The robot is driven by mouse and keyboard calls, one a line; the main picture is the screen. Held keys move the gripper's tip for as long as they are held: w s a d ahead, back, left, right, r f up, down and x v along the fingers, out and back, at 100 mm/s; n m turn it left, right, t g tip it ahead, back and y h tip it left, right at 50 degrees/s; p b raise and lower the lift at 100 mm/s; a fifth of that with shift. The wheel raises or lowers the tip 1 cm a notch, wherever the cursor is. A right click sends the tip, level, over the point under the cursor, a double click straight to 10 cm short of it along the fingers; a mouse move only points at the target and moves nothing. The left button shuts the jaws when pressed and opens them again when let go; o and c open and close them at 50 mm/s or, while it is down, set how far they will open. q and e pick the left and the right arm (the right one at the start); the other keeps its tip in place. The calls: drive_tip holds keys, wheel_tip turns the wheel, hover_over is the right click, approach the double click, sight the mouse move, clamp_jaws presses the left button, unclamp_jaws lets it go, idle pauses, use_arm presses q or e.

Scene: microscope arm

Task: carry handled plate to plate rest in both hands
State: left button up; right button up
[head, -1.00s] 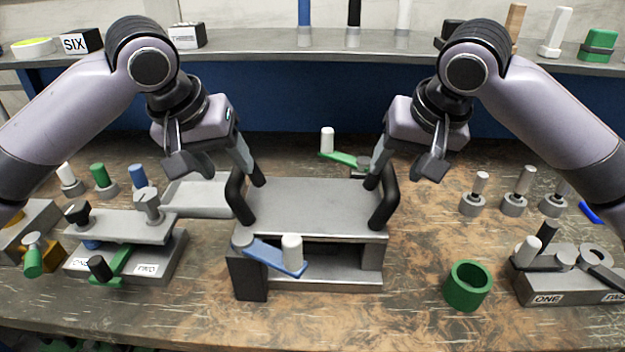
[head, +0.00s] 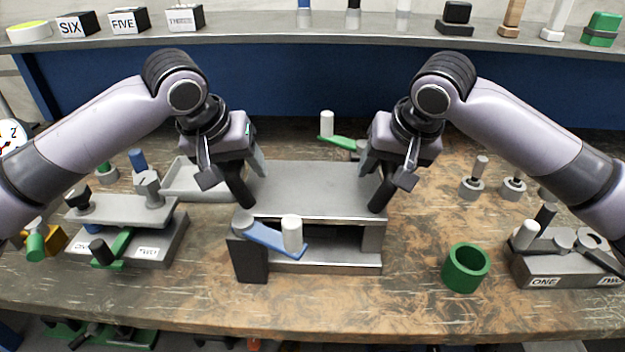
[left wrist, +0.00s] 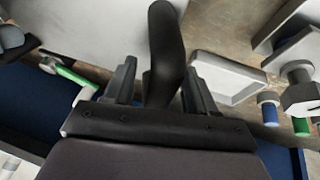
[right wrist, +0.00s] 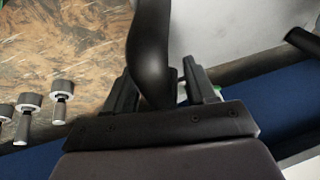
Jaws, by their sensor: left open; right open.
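The handled plate (head: 310,185) is a flat grey plate with an upright black handle at each side, lying level on a grey block-like stand (head: 330,268). My left gripper (head: 234,174) is open around its left handle (head: 240,194); in the left wrist view that handle (left wrist: 165,45) stands between the spread fingers. My right gripper (head: 384,172) is open around the right handle (head: 380,196); in the right wrist view the handle (right wrist: 150,50) stands between the fingers. Neither gripper is closed on it. I cannot tell which piece is the plate rest.
A blue lever (head: 270,238) with a white knob sits at the stand's front. A shallow light grey tray (head: 185,187) lies left behind the plate. A clamp fixture (head: 125,210) stands left, a green ring (head: 466,268) and a grey fixture (head: 560,266) right. Bench front is clear.

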use_arm(q)
drive_tip(key=shift+w+f, duration=0.1)
drive_tip(key=shift+f, duration=0.1)
use_arm(e)
drive_tip(key=shift+w+f, duration=0.1)
drive_tip(key=shift+f, duration=0.15)
use_arm(q)
clamp_jaws()
use_arm(e)
clamp_jaws()
drive_tip(key=shift+r, duration=0.1)
idle(0.7)
use_arm(q)
drive_tip(key=shift+w+r, duration=0.2)
drive_tip(key=shift+r, duration=0.2)
use_arm(e)
drive_tip(key=shift+w+r, duration=0.2)
drive_tip(key=shift+r, duration=0.15)
